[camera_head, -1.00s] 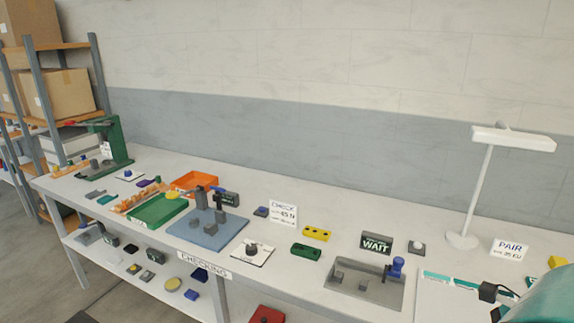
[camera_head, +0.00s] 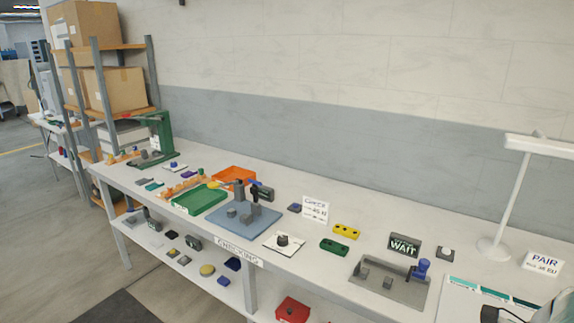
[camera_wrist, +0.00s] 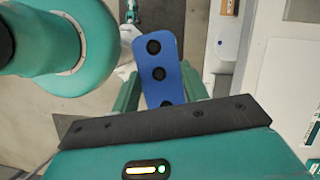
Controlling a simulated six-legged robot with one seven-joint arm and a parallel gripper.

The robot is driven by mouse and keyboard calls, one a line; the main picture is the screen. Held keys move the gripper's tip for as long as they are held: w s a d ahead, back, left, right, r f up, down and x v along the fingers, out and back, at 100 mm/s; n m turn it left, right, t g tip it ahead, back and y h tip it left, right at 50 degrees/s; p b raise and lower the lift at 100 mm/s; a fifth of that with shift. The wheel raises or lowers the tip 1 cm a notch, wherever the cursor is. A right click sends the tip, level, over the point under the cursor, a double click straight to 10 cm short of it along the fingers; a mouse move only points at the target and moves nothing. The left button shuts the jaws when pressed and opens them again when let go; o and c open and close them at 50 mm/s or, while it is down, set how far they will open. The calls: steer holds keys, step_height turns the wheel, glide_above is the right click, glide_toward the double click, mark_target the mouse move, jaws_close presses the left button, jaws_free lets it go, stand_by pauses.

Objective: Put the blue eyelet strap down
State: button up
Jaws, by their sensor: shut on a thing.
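The blue eyelet strap (camera_wrist: 160,72) shows in the wrist view as a flat blue piece with dark round holes. My gripper (camera_wrist: 158,92) is shut on it, with a green finger on each side. The strap's near end is hidden behind the dark edge of my wrist. The strap is held off the bench, with the floor below it in the wrist view. In the head view only part of my arm shows at the lower right corner, and the strap and gripper are out of that view.
The long bench holds a green tray (camera_head: 200,200), a blue-grey fixture plate (camera_head: 240,222), an orange bin (camera_head: 236,174), a green press (camera_head: 163,135), a grey fixture marked WAIT (camera_head: 404,246) and a white lamp (camera_head: 493,248). Bare bench lies between the yellow block (camera_head: 346,231) and the wall.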

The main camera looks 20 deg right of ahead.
steer(key=w+a+f+n+g+h, duration=0.1)
steer(key=w+a+f+n+g, duration=0.1)
steer(key=w+a+f+n, duration=0.6)
steer(key=w+a+f+n+g+h, duration=0.1)
steer(key=w+a+f+n, duration=0.7)
steer(key=w, duration=0.9)
steer(key=w+a+f+n+g+h, duration=0.1)
steer(key=w+a+f+n+g, duration=0.3)
steer(key=w+a+f+n, duration=0.4)
steer(key=w+a+n, duration=0.1)
steer(key=w+a, duration=0.1)
steer(key=w, duration=0.3)
steer(key=shift+w+a+f+h, duration=0.15)
steer(key=shift+w+h, duration=0.15)
